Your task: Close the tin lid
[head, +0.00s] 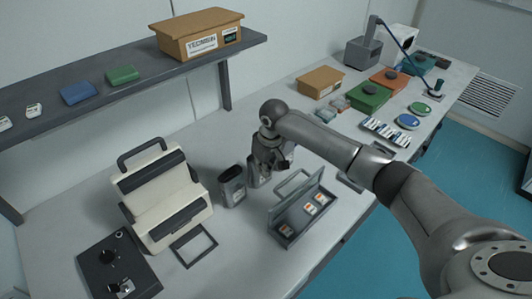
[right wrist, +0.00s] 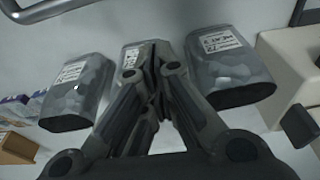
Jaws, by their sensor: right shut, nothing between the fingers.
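The tin (head: 288,228) is a dark grey oblong box on the bench, right of centre in the head view. Its lid (head: 295,203) stands raised along the back edge, with a handle frame above it. Several small orange-and-white items lie inside. My right gripper (head: 270,170) is shut and empty, behind and to the left of the raised lid, pointing down among grey containers. The right wrist view shows its closed fingers (right wrist: 155,62) in front of the middle container. My left gripper is not in view.
Grey labelled containers stand close to the gripper: left (head: 232,188), and three in the right wrist view, including one at right (right wrist: 228,68). A cream case (head: 165,205) stands open at left. A dark frame (head: 193,246) lies before it. Bench front left of the tin is clear.

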